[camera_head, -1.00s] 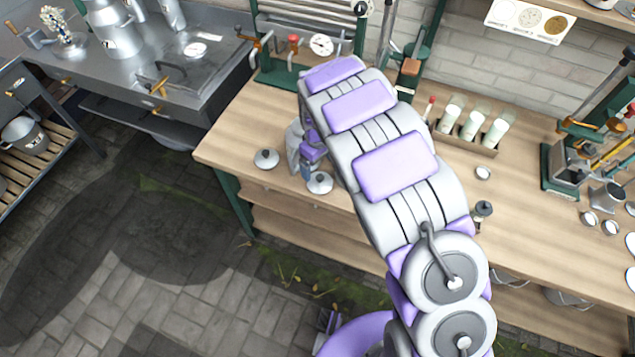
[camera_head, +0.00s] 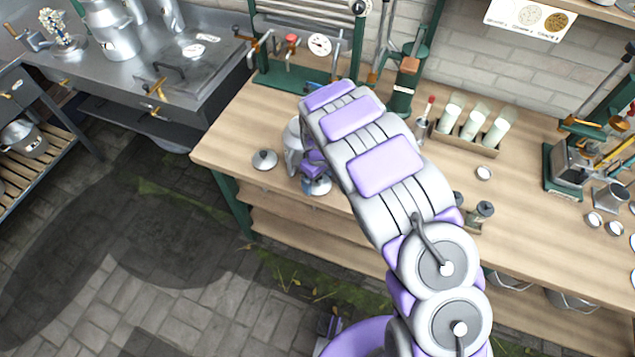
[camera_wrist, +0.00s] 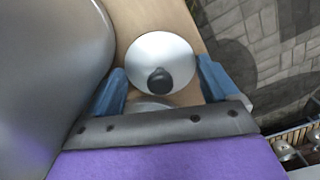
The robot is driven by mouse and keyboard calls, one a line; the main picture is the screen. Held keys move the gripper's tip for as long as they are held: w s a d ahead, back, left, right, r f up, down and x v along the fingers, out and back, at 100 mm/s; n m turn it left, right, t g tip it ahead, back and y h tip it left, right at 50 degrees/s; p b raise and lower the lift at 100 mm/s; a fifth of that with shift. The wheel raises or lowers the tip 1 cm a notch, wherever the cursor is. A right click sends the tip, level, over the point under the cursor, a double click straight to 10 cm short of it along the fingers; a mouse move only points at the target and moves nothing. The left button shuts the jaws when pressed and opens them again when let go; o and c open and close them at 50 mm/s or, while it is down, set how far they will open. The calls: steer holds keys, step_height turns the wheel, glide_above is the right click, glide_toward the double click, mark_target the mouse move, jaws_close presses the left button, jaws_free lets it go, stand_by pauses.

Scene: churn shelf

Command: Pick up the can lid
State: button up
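A round silver can lid with a dark knob lies on the wooden bench near its front edge. In the head view this lid (camera_head: 318,187) is partly covered by my gripper (camera_head: 313,172). In the wrist view the lid (camera_wrist: 158,46) and its knob lie between and just beyond the blue fingertips of my gripper (camera_wrist: 162,68). The fingers are wide apart, with nothing held.
The wooden bench (camera_head: 235,140) has free room at its left end. A green stand with a gauge (camera_head: 319,44) is behind. A box of bottles (camera_head: 470,140) and a small grinder-like jar (camera_head: 481,213) are to the right. The floor lies below the front edge.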

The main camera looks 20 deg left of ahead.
steer(key=c, duration=0.5)
steer(key=shift+c, duration=0.2)
